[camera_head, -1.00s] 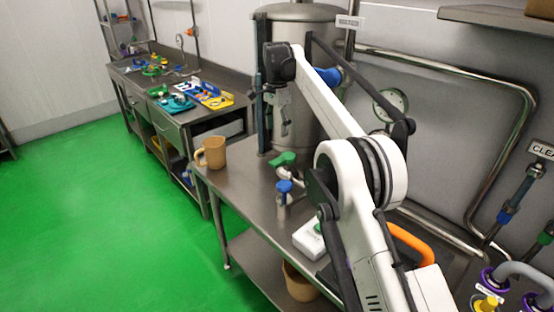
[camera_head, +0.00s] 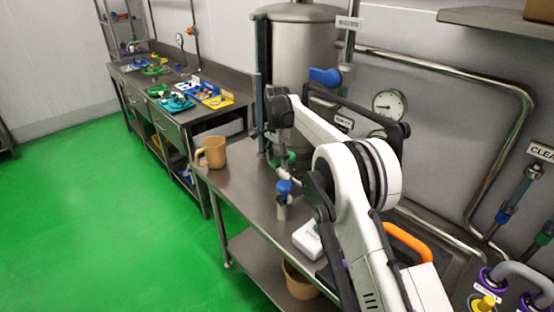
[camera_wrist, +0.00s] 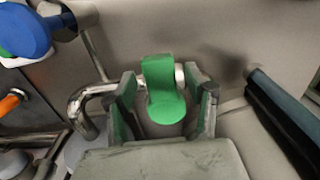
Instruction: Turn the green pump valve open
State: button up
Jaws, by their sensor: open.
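The green pump valve (camera_wrist: 163,92) shows in the wrist view as a green handle on a bent metal pipe (camera_wrist: 88,98). It stands between the two fingers of my gripper (camera_wrist: 163,98). The fingers are apart, with a gap visible on each side of the handle. In the head view the green valve (camera_head: 285,160) sits low on the steel table beside the tank, partly hidden by my gripper. My gripper (camera_head: 278,150) points down over it there.
A blue-handled valve (camera_head: 284,190) stands in front on the table, with a tan mug (camera_head: 211,152) to the left. The steel tank (camera_head: 305,60) rises behind. A white box (camera_head: 308,238) lies nearer.

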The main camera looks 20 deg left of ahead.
jog(key=shift+f, duration=0.15)
jog(key=shift+c, duration=0.5)
grip_shut()
